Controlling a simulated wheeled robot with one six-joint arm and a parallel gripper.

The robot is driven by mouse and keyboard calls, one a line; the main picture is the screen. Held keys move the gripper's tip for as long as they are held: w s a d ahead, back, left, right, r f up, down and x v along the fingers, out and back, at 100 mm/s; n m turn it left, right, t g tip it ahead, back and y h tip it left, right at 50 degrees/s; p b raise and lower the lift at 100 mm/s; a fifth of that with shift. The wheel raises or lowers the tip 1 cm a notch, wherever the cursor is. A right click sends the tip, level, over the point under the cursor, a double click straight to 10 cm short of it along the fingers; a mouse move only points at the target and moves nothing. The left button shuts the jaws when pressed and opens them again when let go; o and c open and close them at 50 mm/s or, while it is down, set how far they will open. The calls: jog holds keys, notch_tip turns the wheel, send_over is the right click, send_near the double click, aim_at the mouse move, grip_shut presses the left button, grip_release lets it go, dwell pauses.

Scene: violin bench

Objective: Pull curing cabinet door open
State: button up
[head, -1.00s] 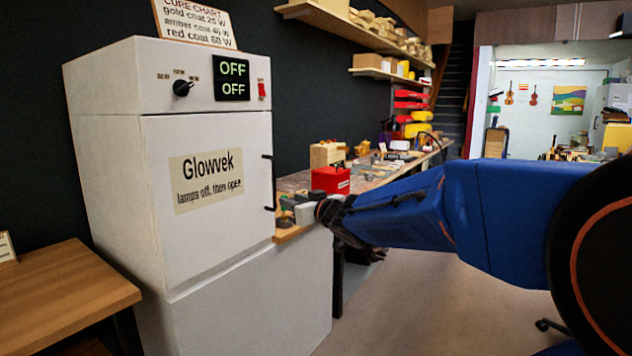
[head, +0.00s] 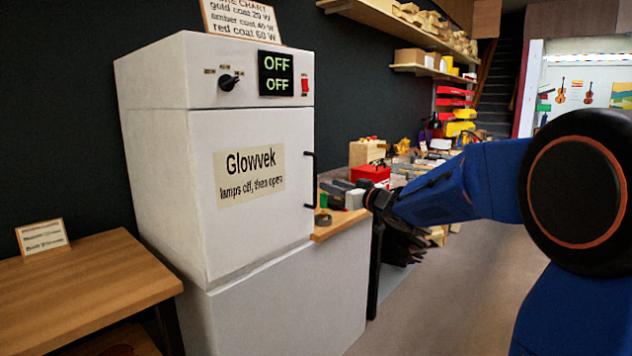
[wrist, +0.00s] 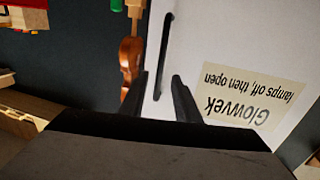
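The white curing cabinet (head: 155,150) stands left of centre in the head view. Its door (head: 250,225) is shut and carries a Glowvek label reading "lamps off, then open" (head: 248,176). A black vertical bar handle (head: 309,180) sits at the door's right edge. It also shows in the wrist view (wrist: 163,55), ahead of the fingers and within the line of their gap. My gripper (head: 330,193) is just right of the handle in the head view. In the wrist view my gripper (wrist: 160,95) has its two dark fingers apart with nothing between them.
The display (head: 276,74) reads OFF twice, beside a black knob (head: 230,82) and a red switch (head: 305,85). A cluttered workbench (head: 340,222) with a red box (head: 371,174) lies right of the cabinet. A wooden table (head: 80,285) stands left. Floor is clear at right.

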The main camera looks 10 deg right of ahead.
aim_at(316, 180)
jog(key=x, duration=0.9)
jog(key=shift+w+a, duration=0.1)
jog(key=shift+w, duration=0.05)
jog(key=shift+c, duration=0.5)
grip_shut()
